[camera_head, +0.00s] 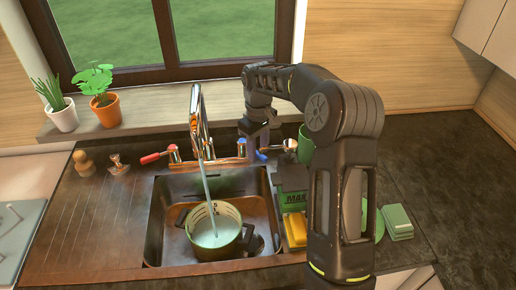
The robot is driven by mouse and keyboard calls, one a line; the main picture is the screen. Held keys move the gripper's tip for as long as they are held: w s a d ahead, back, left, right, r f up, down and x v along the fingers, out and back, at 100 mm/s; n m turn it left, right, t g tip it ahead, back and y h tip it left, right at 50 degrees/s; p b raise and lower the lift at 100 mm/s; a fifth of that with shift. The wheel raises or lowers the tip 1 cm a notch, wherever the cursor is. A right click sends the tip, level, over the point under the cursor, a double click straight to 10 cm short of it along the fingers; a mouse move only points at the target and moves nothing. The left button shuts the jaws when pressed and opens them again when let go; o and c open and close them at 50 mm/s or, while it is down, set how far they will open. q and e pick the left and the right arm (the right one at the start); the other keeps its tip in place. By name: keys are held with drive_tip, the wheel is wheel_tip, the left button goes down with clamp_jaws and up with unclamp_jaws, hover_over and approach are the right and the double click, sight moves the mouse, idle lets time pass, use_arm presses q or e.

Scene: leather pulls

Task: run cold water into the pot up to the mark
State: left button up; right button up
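The pot (226,250) is metal with dark handles and stands in the sink (157,230). Marks show faintly on its inner wall. A stream of water (209,195) runs from the copper tap (197,105) into the pot, and pale water (214,232) lies inside; its exact level against a mark is too small to read. The red tap lever (152,158) is at the left and the blue tap lever (277,148) at the right. My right gripper (256,150) points down at the blue lever's left end; its fingers are too small and dark to read. My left gripper is out of view.
A green and black box (291,190), a yellow sponge (295,229) and a green block (397,222) are right of the sink. A green cup (305,146) is partly behind my arm. Two potted plants (107,110) stand on the sill.

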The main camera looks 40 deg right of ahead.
wheel_tip(320, 180, up, 8)
drive_tip(key=shift+f+b, duration=0.15)
drive_tip(key=shift+b, duration=0.6)
